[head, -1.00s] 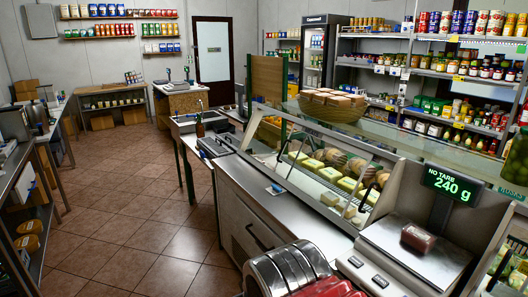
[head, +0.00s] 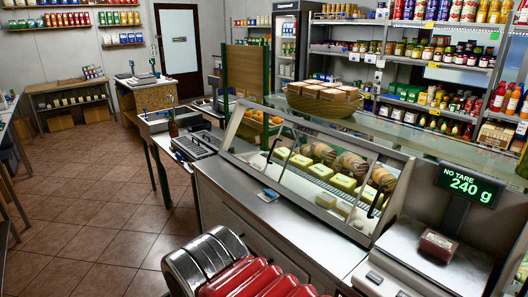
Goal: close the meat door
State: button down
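The glass display case (head: 310,205) stands along the counter at the middle right, with a sloped glass side facing me. Behind the glass lie yellow cheese blocks (head: 343,183) and several darker rounded pieces (head: 352,165) that look like meat. A black handle (head: 376,199) shows near the right end of the glass, and another dark handle (head: 271,150) shows toward the left end. I cannot tell which panel is the meat door or how far it stands open. My gripper is not in view.
Tiled floor (head: 85,220) is open at the left.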

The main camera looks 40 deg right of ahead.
aim_at(363, 151)
jog(key=z, duration=0.3)
jog(key=i, duration=1.1)
jog(key=z, duration=0.55)
